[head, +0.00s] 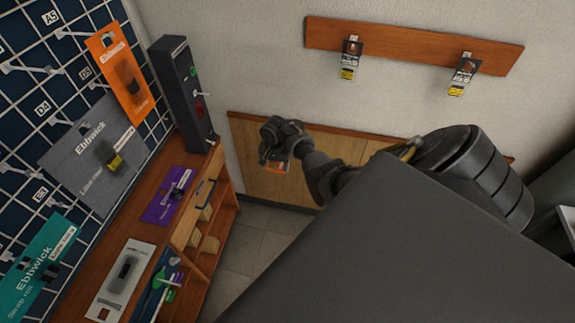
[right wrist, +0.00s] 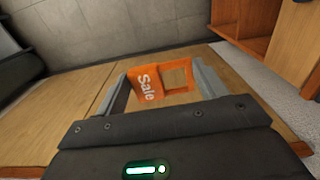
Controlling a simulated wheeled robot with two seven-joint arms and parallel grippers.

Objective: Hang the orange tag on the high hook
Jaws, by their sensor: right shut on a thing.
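The orange tag (right wrist: 147,84) with white "Sale" lettering and a square opening is between the two fingers of my right gripper (right wrist: 165,82), which is shut on it. In the head view my right gripper (head: 272,158) is at mid-picture, in front of the wooden panel, with a small part of the orange tag (head: 281,166) showing below it. A wooden rail (head: 415,45) is high on the wall at upper right. Two fittings, left (head: 350,58) and right (head: 463,76), hang from it with black-and-yellow labels; their hook shapes are hard to make out. My left gripper is not in view.
A blue pegboard (head: 35,95) with several metal hooks and an orange package (head: 120,76) stands at left. A wooden bench (head: 75,285) with a dark upright box (head: 180,90) runs below it. A wooden panel (head: 252,162) is low on the wall. The wall between rail and panel is clear.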

